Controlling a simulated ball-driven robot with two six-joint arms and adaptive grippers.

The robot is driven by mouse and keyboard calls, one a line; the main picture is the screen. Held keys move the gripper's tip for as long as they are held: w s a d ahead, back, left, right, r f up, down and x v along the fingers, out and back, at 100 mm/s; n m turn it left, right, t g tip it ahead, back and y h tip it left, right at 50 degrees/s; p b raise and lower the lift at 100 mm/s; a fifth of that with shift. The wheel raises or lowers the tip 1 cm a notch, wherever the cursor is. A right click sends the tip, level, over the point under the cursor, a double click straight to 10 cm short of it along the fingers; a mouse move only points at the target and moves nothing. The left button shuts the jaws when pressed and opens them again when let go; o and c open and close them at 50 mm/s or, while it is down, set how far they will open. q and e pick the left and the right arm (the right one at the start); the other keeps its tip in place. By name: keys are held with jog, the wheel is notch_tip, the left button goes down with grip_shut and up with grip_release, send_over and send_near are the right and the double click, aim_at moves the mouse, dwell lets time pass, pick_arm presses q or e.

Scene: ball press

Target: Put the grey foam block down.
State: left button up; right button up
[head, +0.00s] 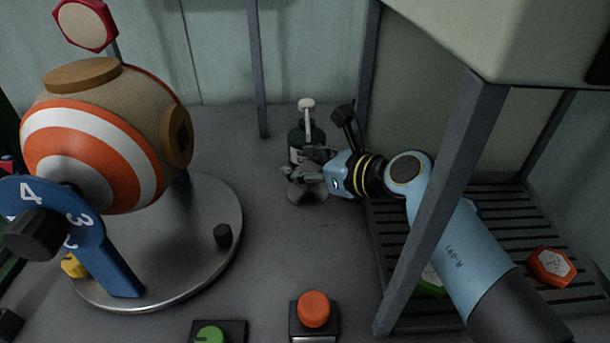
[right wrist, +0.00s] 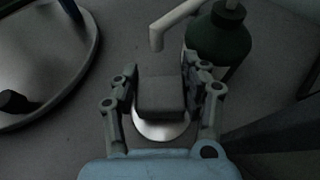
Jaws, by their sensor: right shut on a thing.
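The grey foam block (right wrist: 162,96) shows in the right wrist view between the fingers of my right gripper (right wrist: 160,92), which is shut on it. A round pale metal dish or disc (right wrist: 160,129) shows just beneath the block; I cannot tell whether they touch. In the head view my right gripper (head: 308,164) reaches left from the right arm, over the small round metal piece (head: 307,193) and in front of a dark green pump bottle (head: 296,138). The block is hard to make out in the head view. My left gripper is not in view.
A round metal platform (head: 225,255) with an orange-and-white striped ball (head: 95,150) stands at left. An orange button (head: 313,309) and green knob (head: 210,337) sit in front. A grey post (head: 445,205) and slatted tray (head: 500,220) are right. Grey table between is clear.

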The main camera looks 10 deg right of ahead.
notch_tip(320, 180, down, 3)
jog(key=shift+r+b, duration=0.2)
jog(key=shift+b, duration=0.1)
jog(key=shift+r, duration=0.1)
jog(key=o, duration=0.8)
jog(key=shift+o, duration=0.2)
jog(key=shift+s+d, duration=0.1)
jog(key=p+v, duration=0.1)
jog(key=v, duration=1)
jog(key=shift+s+d+r+p, duration=0.2)
jog(key=shift+s+r+p, duration=0.05)
jog(key=shift+p, duration=0.1)
